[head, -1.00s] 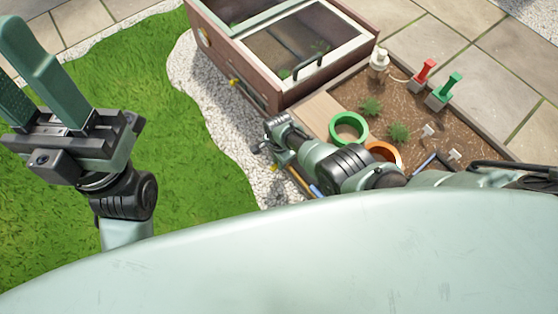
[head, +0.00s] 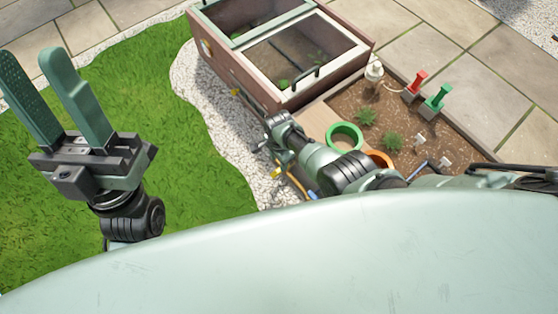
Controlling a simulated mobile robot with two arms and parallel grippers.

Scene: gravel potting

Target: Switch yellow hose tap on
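A small yellow fitting (head: 235,91) sits low on the side of the brown wooden cold frame (head: 232,72). A second yellow piece (head: 277,172) shows just below my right gripper. I cannot tell for certain which is the hose tap, or how its handle is turned. My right gripper (head: 281,156) is over the gravel beside the planting bed, close to the second yellow piece. Its fingers are small and partly hidden, and contact is unclear. My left gripper (head: 30,62) is raised over the lawn, with two green fingers apart and nothing between them.
White gravel (head: 215,110) separates the cold frame from open lawn (head: 190,190).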

